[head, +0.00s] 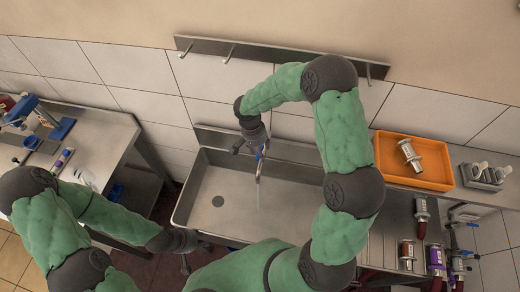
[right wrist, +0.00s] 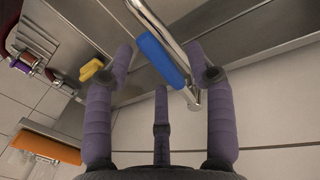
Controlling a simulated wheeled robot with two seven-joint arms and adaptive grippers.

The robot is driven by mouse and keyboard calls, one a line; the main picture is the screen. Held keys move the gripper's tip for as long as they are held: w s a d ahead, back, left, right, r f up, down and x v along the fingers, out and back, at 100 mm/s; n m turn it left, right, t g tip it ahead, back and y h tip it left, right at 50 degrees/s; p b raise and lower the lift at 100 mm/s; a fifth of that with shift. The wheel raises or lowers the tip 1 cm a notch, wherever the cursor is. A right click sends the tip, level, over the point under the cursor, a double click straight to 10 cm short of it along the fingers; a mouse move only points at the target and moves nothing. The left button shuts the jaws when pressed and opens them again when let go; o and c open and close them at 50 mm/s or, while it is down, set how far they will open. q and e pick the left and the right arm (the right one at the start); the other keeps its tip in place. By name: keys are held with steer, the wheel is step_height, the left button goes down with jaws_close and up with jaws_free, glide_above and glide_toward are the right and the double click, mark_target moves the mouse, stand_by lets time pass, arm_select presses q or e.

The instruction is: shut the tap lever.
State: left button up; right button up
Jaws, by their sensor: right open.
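The tap (head: 258,172) stands at the back of the steel sink, with a thin, faint water stream below its spout. Its blue lever (right wrist: 160,58) lies against the shiny pipe in the right wrist view. My right gripper (right wrist: 163,72) is open, with its purple fingers on either side of the lever and no clear grip on it. In the head view my right gripper (head: 249,146) hangs over the tap and partly hides it. My left gripper (head: 185,246) is low at the sink's front left corner, away from the tap; its finger opening is unclear.
The sink basin (head: 218,221) looks empty. A hook rail (head: 255,53) is on the wall above. A workbench (head: 115,133) is at left.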

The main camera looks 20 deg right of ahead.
jaws_close()
steer(key=shift+w+a+f+m+b, duration=0.15)
steer(key=shift+w+a+m+b, duration=0.15)
steer(key=shift+m+b, duration=0.55)
steer(key=w+m+y+b, duration=0.3)
steer(key=w+m+b, duration=0.5)
steer(key=m, duration=0.7)
steer(key=shift+w+a+r, duration=0.2)
steer(key=shift+w+a, duration=0.05)
steer(key=shift+w, duration=0.6)
